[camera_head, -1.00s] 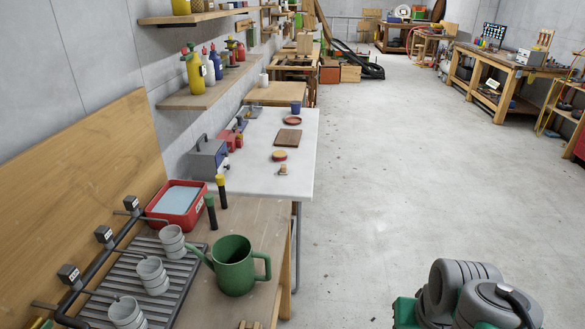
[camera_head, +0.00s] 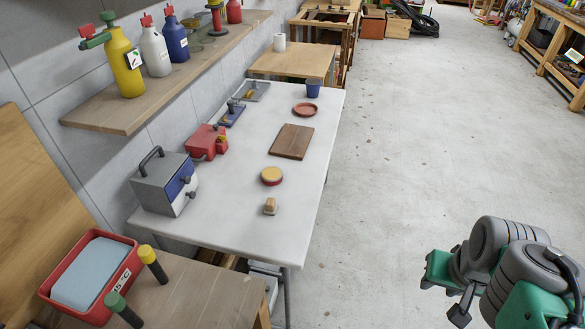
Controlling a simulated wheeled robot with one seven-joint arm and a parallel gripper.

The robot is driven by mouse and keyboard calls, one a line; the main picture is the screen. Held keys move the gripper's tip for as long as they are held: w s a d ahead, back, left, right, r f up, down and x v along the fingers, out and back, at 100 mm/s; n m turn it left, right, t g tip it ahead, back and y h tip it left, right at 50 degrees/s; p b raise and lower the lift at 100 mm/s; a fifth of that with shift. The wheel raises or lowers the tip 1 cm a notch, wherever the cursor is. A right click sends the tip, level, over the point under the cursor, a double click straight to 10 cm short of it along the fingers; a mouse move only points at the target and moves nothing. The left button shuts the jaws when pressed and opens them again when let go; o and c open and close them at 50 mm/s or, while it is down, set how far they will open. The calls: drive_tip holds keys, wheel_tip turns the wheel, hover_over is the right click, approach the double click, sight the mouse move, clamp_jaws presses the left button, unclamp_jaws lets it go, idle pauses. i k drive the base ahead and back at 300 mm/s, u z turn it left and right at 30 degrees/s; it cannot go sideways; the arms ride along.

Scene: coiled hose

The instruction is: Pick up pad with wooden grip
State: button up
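A small light wooden piece with an upright grip (camera_head: 270,206) stands on the white table near its front right corner; it looks like the pad with wooden grip, but its underside is hidden. Just behind it lies a round pad with a yellow top and red rim (camera_head: 272,176). Part of my arm shows at the lower right, over the floor and well away from the table. Dark and green parts at its left end may belong to my gripper, but I cannot make out its fingers. Nothing is seen held there.
The white table (camera_head: 240,225) also bears a brown board (camera_head: 292,141), a reddish dish (camera_head: 304,109), a blue cup (camera_head: 313,88), a red device (camera_head: 208,142) and a grey box (camera_head: 165,183). A wooden bench with a red tub (camera_head: 62,265) stands in front. Floor to the right is clear.

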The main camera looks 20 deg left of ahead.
sight(272, 206)
drive_tip(key=i, duration=1.6)
drive_tip(key=u, duration=4.7)
